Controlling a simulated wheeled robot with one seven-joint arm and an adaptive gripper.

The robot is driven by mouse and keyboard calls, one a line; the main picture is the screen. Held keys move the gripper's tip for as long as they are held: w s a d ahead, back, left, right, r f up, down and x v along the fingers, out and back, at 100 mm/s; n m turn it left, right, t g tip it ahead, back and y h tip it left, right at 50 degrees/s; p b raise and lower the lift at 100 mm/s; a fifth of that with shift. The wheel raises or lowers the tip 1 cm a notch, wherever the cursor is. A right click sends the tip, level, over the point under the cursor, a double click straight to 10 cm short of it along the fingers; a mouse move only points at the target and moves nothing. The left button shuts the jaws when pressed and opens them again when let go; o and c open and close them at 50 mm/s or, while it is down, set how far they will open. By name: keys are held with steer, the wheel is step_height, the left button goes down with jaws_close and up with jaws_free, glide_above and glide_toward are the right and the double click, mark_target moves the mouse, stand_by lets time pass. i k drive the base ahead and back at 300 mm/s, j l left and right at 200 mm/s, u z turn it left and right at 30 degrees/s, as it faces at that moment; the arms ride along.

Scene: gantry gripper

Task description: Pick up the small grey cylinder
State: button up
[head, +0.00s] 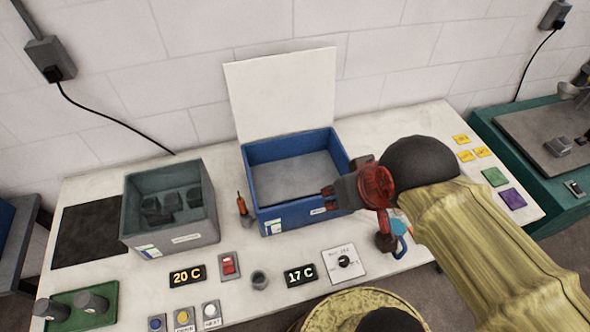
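A small grey cylinder (260,280) stands upright near the front of the white table, between a red switch and the "17 C" display. Two larger grey cylinders (90,302) stand on a green plate at the front left. My gripper (327,197), grey with a red body, is at the right front of the blue box, pointing left. It is to the right of the small cylinder and farther back, apart from it. I see nothing held in it, but the fingers are too small and dark to show their opening.
The blue box (262,222) has its white lid (283,95) standing open behind it. A grey bin (180,238) holding dark pieces stands on the left. A small orange-handled item (242,204) is between them. The "17 C" display (300,275), red switch (229,265) and dial panel (343,262) flank the cylinder.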

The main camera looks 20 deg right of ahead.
mark_target(87, 301)
steer(key=u, duration=2.15)
steer(key=i+j+z, duration=0.1)
steer(key=z, duration=0.35)
steer(key=j+z, duration=0.3)
steer(key=z, duration=0.2)
steer(key=j+z, duration=0.25)
steer(key=z, duration=0.2)
